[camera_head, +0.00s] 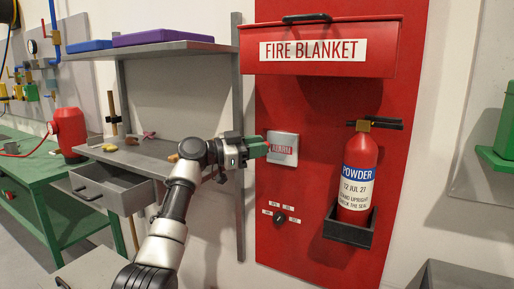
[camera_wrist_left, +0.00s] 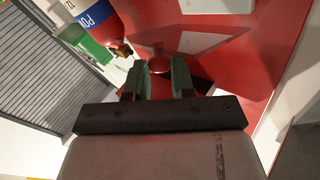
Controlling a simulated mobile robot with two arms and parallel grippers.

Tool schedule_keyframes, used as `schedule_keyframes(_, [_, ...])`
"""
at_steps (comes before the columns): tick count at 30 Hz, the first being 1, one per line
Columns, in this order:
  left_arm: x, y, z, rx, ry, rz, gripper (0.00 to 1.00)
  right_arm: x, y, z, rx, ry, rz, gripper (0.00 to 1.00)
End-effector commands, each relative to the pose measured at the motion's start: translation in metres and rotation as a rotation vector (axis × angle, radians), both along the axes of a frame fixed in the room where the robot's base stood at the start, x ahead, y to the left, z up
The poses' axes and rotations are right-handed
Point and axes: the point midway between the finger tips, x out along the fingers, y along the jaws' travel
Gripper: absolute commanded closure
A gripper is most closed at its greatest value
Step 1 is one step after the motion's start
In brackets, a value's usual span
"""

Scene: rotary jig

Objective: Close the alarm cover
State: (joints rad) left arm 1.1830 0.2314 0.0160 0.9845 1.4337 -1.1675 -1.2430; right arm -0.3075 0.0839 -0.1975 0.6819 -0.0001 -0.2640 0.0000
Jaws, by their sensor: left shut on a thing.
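The alarm cover (camera_head: 284,148) is a pale square plate with a red ALARM label on the red board, left of the extinguisher. My left gripper (camera_head: 261,148) reaches in from the left, its green fingertips at the cover's left edge. In the left wrist view my left gripper (camera_wrist_left: 158,80) has its two green fingers a little apart, with a small red rounded part between them. The gripper is shut on this part, which appears to belong to the alarm cover. Pale panels show beyond the fingers there. Whether the cover stands off the board is unclear. My right gripper is not in view.
A fire extinguisher (camera_head: 357,178) stands in a black holder to the right. The red fire blanket box (camera_head: 320,50) juts out above. A small dark knob (camera_head: 280,217) with labels sits below. Grey shelves (camera_head: 160,50) and an open drawer (camera_head: 110,187) are at left.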

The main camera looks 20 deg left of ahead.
Motion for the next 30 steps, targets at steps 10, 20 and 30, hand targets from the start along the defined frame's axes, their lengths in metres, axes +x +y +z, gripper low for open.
schedule_keyframes(10, [0.0,0.0,-0.001,0.0,0.001,0.0,0.5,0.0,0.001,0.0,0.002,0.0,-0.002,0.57])
schedule_keyframes(20, [0.0,0.0,0.006,0.001,-0.002,0.0,0.5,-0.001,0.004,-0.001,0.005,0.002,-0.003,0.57])
schedule_keyframes(30, [-0.008,-0.03,0.056,0.003,-0.003,-0.005,0.5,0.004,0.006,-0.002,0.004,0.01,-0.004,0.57])
